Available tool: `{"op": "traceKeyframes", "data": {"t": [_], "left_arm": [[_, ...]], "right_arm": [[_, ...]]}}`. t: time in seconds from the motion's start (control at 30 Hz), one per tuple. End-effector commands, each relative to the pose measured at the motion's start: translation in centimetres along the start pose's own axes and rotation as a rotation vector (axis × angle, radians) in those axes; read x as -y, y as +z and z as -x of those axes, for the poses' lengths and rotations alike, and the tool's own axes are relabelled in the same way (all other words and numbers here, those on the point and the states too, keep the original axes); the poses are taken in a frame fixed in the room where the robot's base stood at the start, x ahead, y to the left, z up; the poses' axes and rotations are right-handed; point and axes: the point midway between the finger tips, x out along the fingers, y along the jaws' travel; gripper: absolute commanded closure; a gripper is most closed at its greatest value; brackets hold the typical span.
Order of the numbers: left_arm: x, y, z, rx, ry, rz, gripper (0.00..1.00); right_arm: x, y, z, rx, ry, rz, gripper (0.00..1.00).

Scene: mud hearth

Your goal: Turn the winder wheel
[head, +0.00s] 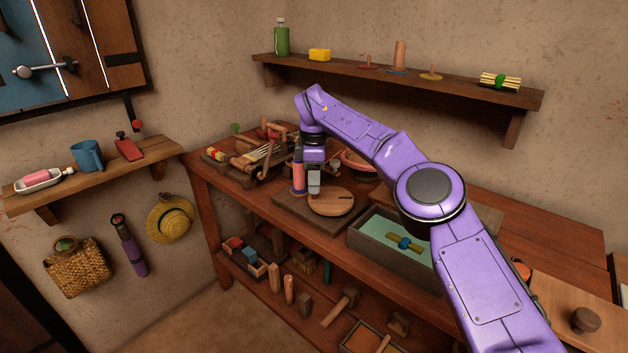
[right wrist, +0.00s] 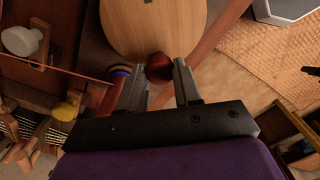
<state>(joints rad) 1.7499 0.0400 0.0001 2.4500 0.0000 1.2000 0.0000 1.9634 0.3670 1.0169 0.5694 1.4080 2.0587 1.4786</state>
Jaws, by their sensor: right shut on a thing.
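The winder wheel (head: 333,203) is a flat, round disc of light wood on a dark base board (head: 285,217) on the workbench. It also fills the top of the right wrist view (right wrist: 152,28). A small dark red knob (right wrist: 159,66) stands near the wheel's edge. My right gripper (head: 314,192) points down at the wheel's left side, its fingers (right wrist: 160,78) shut on the knob. In the head view the fingers hide most of the knob. My left gripper is not in view.
An upright orange and purple cylinder (head: 299,178) stands close to my right gripper's left side. A small wooden frame with strings (head: 262,155) lies behind it. A grey box (head: 393,255) is right of the wheel. A wall shelf (head: 400,80) hangs behind my arm.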

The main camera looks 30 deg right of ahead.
Motion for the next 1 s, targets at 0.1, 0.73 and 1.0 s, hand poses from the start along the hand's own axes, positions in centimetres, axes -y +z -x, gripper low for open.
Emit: {"op": "traceKeyframes", "data": {"t": [0.1, 0.73, 1.0], "left_arm": [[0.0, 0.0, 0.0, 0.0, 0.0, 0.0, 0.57], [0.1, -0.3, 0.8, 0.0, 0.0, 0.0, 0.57], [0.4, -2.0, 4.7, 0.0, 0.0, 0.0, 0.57]], "right_arm": [[-0.1, 0.1, 0.0, 0.002, 0.003, -0.001, 0.97], [-0.1, -0.1, 1.9, 0.0, 0.002, 0.001, 0.41], [0.0, 0.0, 8.9, 0.0, 0.002, 0.0, 0.41]]}}
